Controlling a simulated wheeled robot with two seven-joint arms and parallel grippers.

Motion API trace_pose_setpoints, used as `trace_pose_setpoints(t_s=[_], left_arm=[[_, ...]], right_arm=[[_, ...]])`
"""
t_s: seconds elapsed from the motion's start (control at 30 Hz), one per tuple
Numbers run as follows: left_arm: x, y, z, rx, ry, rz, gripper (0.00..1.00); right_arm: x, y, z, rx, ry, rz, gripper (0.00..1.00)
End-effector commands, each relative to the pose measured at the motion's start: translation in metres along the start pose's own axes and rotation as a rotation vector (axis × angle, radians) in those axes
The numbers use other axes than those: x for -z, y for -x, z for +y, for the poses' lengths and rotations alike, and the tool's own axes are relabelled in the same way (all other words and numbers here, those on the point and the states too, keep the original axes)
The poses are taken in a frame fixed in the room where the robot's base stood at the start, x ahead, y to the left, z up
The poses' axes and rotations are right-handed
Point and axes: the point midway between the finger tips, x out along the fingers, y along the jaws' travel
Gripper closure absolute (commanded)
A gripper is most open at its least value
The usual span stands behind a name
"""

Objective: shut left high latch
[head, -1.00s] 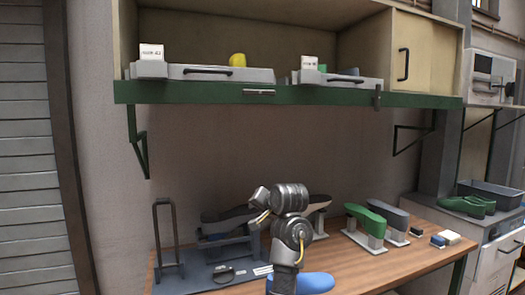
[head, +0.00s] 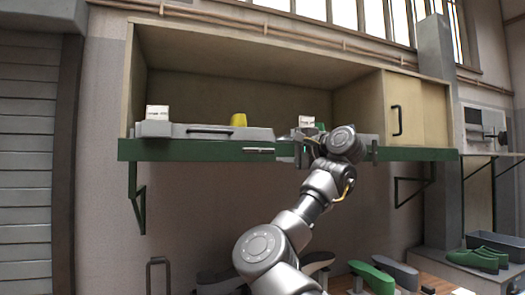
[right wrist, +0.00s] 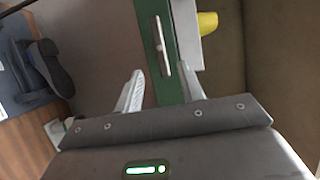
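The left high latch (head: 259,151) is a small metal bar lying lengthwise along the front of the green shelf edge (head: 200,150). In the right wrist view the latch (right wrist: 160,47) shows on the green edge, just beyond my fingers. My right gripper (right wrist: 160,90) is open, its two fingers apart with nothing between them. In the head view my right gripper (head: 289,150) is at the shelf edge, just right of the latch. A second latch (head: 375,150) stands upright farther right on the same edge. My left gripper is not in view.
A grey drawer (head: 180,131) with a dark handle sits above the latch, with a white labelled block (head: 158,112) and a yellow object (head: 238,120). My right arm hides much of the other drawer. Below are a green shoe last (head: 372,277) and a rack (head: 158,270).

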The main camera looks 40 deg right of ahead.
Motion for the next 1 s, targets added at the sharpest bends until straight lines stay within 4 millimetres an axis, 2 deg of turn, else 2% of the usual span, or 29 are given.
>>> trace_pose_setpoints(t_s=[0.03,0.3,0.5,0.67,0.93,1.0], left_arm=[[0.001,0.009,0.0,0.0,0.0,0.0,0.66],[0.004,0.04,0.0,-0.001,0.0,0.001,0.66],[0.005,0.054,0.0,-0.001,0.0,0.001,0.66],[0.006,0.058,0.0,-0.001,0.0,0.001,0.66],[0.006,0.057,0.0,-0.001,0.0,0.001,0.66],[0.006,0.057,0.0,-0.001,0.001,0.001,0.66]], right_arm=[[-0.001,-0.009,-0.004,-0.004,-0.001,-0.003,0.61],[0.0,-0.06,-0.005,-0.005,0.0,-0.001,0.61],[0.0,-0.086,-0.003,-0.003,0.001,0.0,0.61],[0.0,-0.094,-0.001,-0.001,0.001,0.0,0.61],[0.0,-0.095,0.0,0.0,0.001,0.0,0.61],[0.0,-0.095,0.0,0.0,0.001,0.0,0.7]])
